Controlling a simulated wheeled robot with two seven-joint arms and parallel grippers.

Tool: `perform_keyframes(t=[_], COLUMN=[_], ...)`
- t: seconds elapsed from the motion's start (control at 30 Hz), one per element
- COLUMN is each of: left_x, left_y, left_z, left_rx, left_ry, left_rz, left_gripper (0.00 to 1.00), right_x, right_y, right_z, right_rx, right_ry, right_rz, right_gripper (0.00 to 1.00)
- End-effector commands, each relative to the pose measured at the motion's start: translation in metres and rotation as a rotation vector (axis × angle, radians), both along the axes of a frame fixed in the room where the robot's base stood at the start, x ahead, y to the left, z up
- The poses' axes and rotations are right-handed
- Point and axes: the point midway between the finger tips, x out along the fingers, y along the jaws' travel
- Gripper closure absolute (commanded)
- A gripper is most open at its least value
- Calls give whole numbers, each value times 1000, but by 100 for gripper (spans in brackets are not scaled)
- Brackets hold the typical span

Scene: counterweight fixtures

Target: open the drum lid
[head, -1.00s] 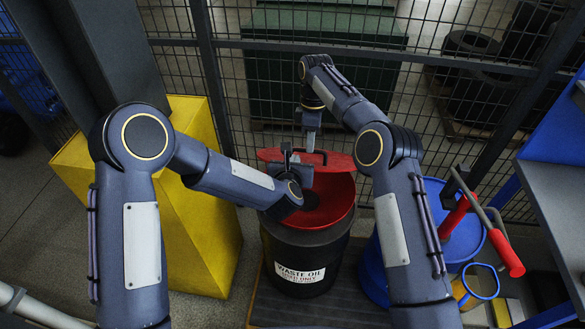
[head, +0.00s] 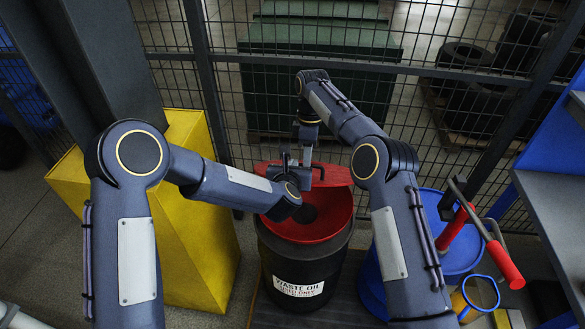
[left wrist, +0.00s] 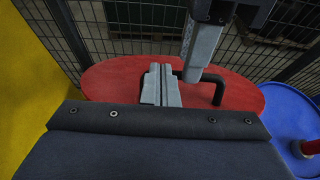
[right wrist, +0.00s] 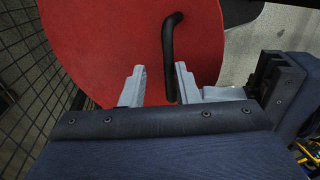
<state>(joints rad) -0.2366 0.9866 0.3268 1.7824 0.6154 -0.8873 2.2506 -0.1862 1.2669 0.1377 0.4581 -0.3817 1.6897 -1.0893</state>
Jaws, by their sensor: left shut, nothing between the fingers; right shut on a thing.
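The black drum (head: 305,275) has a red rim, a red inner surface and a "waste oil" label. Its red lid (head: 340,176) is raised at the back, seen nearly edge-on in the head view, and the drum's mouth is exposed. My left gripper (left wrist: 160,85) is shut and empty, close to the lid, left of the handle in the left wrist view. Whether it touches the lid is unclear.
A yellow block (head: 190,225) stands left of the drum, and a blue drum (head: 455,255) with a red-handled tool (head: 505,265) stands close on the right. A mesh fence (head: 225,90) runs behind. A grey bench (head: 560,215) is at far right.

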Motion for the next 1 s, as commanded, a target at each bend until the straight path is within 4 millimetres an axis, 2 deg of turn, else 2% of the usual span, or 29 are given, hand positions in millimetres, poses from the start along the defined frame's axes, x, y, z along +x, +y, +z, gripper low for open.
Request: perform_keyframes(t=[0.03, 0.1, 0.13, 0.43, 0.53, 0.67, 0.77, 1.0], left_x=[0, 0, 0, 0, 0, 0, 0, 0], left_y=[0, 0, 0, 0, 0, 0, 0, 0], left_z=[-2, -2, -2, -2, -2, -2, -1, -1], left_rx=[0, 1, 1, 1, 1, 1, 0, 0], left_ry=[0, 1, 1, 2, 3, 3, 2, 1], left_rz=[1, 1, 1, 1, 0, 1, 0, 0], left_gripper=[100, 100, 100, 100, 100, 100, 100, 100], right_x=[2, 2, 2, 3, 2, -3, -14, -65], right_y=[-5, -5, -5, -4, -8, -20, -35, -77], right_z=[-7, -6, -6, -3, 5, 33, 64, 132], right_rx=[-10, -10, -10, -7, -4, 8, 23, 72], right_ry=[-5, -5, -5, -9, -18, -47, -81, -160], right_rz=[-8, -8, -7, -7, -20, -76, -150, -378], right_gripper=[78, 69, 68, 68, 68, 68, 68, 68])
